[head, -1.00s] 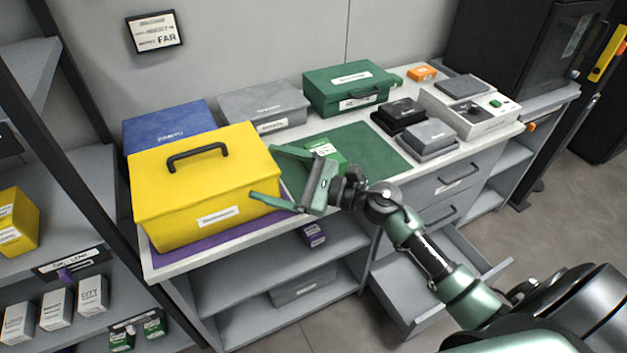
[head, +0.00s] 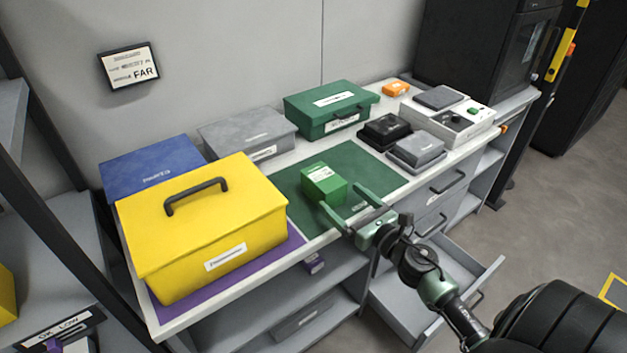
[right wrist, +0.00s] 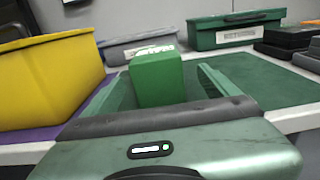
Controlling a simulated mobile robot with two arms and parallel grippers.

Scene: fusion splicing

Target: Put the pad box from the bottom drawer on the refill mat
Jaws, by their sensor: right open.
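The green pad box (head: 323,186) stands upright on the green refill mat (head: 362,165), toward the mat's left part. It also shows in the right wrist view (right wrist: 158,80), beyond and between the fingers. My right gripper (head: 347,204) is open at the front edge of the mat, with its fingers pointing at the box; I see no grip on it. The bottom drawer (head: 390,300) is pulled out below the counter, and the part of its inside that I see is empty. My left gripper is not in view.
A yellow case (head: 205,225) stands on a purple mat (head: 190,306) to the left. A grey case (head: 246,133) and a green case (head: 331,108) stand behind the mat. Black and grey small boxes are at its right. The open drawer juts out below my right arm.

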